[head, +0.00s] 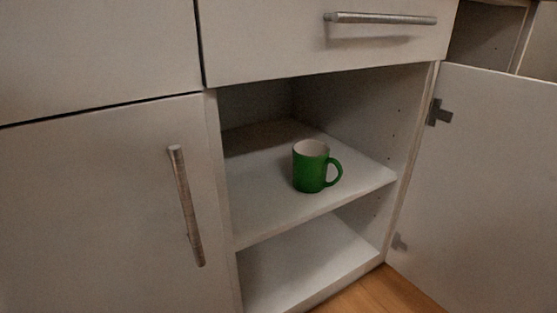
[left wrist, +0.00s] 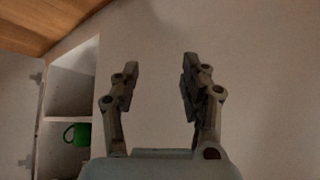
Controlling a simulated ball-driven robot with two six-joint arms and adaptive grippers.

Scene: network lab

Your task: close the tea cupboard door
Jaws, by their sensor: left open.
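The tea cupboard door (head: 490,170) stands wide open on the right in the head view, hinged at the cupboard's right side. Its inner face and two hinges show; its outer face and handle are hidden. The open cupboard has a middle shelf (head: 260,205) with a green mug (head: 309,168) on it. My left gripper (left wrist: 160,75) shows in the left wrist view, open and empty, with a pale flat surface behind it. The mug (left wrist: 78,135) and cupboard opening show at the left of that view. Neither gripper shows in the head view.
A closed door (head: 100,210) with a vertical handle (head: 186,205) is left of the opening. A closed drawer (head: 270,45) with a horizontal handle (head: 380,19) is above it. Wooden floor (head: 365,293) shows below. The cupboard's lower compartment looks empty.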

